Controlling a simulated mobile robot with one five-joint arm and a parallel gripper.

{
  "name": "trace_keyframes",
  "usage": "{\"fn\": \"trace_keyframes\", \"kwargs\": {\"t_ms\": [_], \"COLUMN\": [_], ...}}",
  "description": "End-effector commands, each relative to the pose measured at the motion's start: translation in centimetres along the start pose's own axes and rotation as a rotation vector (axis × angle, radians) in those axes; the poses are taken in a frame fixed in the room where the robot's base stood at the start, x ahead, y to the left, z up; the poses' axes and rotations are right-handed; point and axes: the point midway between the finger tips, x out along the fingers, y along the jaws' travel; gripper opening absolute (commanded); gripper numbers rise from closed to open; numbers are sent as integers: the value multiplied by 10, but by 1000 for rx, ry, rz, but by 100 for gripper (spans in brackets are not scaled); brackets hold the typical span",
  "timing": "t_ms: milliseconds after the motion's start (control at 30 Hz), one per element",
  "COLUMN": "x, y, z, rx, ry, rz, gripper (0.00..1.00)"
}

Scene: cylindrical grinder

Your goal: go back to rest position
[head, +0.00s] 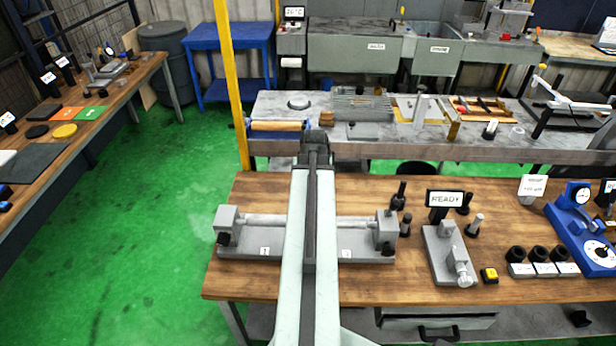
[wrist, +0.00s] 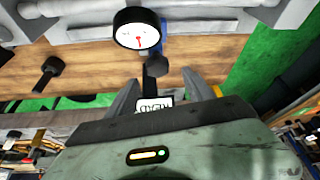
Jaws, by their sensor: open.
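My gripper (wrist: 165,92) shows in the wrist view with its two grey fingers apart and nothing held between them. Beyond the fingers, a READY sign (wrist: 155,103) shows upside down, with a black-headed post and a round dial gauge (wrist: 137,30) above it. In the head view my arm reaches straight forward from the bottom middle, over the wooden bench. Its dark far end is in front of the grey back bench, and the fingers cannot be made out there. The arm hides the middle of a grey fixture with a horizontal bar (head: 262,220).
On the wooden bench (head: 250,190), right of my arm, stand dark pins, a READY display (head: 445,199), a grey clamp block (head: 446,255), a yellow button (head: 489,275) and a blue gauge stand (head: 580,225). A yellow post (head: 231,80) rises left of my arm. Green floor (head: 150,220) is clear at left.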

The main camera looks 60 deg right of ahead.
Motion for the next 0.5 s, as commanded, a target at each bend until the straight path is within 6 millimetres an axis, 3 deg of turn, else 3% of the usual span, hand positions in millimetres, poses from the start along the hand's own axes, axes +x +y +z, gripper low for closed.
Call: {"fn": "trace_keyframes", "kwargs": {"t_ms": [33, 100, 500], "x": [-18, -24, -23], "y": [0, 0, 0], "z": [-2, -1, 0], "rx": [0, 0, 0], "ry": [0, 0, 0], "rz": [0, 0, 0], "gripper": [61, 61, 61]}}
